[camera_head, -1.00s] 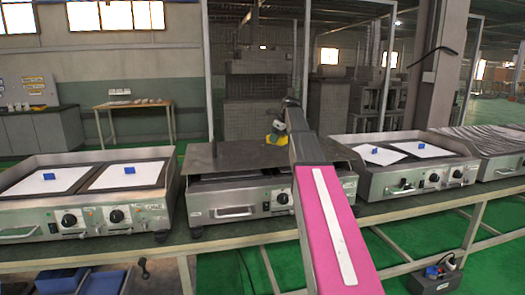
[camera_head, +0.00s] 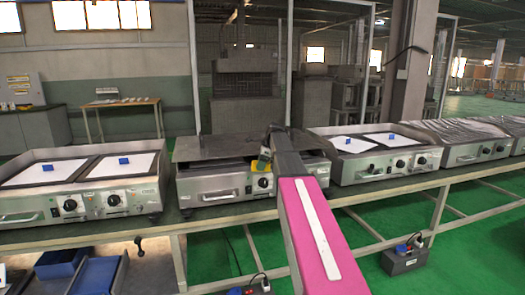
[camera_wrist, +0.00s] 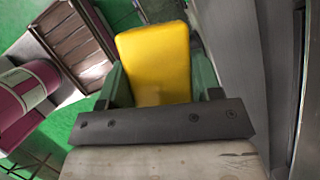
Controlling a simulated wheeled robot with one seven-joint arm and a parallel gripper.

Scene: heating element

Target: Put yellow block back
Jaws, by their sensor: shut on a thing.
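The yellow block (camera_wrist: 155,58) fills the middle of the wrist view, between the two green fingers of my gripper (camera_wrist: 158,85). My gripper is shut on it. My gripper (camera_head: 264,157) is partly hidden by my own arm there. Whether the block touches the unit cannot be told.
A dark flat plate (camera_head: 215,147) lies over the middle unit. Blue bins (camera_head: 97,275) are below at left. A black box (camera_head: 405,260) is on the floor at right.

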